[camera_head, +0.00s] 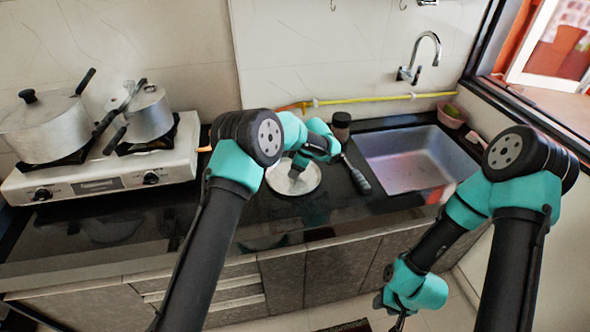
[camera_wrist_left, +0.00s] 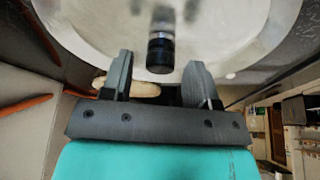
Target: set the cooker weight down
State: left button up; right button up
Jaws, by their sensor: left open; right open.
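A small dark cylinder (camera_wrist_left: 160,50), which looks like the cooker weight, is over a round pale plate (camera_wrist_left: 90,35) in the left wrist view. The plate lies on the dark counter in the head view (camera_head: 280,188). My left gripper (camera_wrist_left: 158,68) is open, with one finger on each side of the cylinder's near end and visible gaps between. In the head view my left gripper (camera_head: 298,168) is over the plate, and the cylinder cannot be made out there. My right gripper (camera_head: 399,318) is low at the bottom edge, in front of the cabinets, and its fingers barely show.
A pressure cooker (camera_head: 149,113) and a larger lidded pot (camera_head: 45,126) stand on the white stove (camera_head: 110,178) at left. A sink (camera_head: 410,160) with a tap (camera_head: 425,55) is to the right.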

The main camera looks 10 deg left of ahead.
pick_arm(q)
jog(key=v, duration=1.1)
jog(key=shift+d+r, duration=0.15)
jog(key=shift+r, duration=0.2)
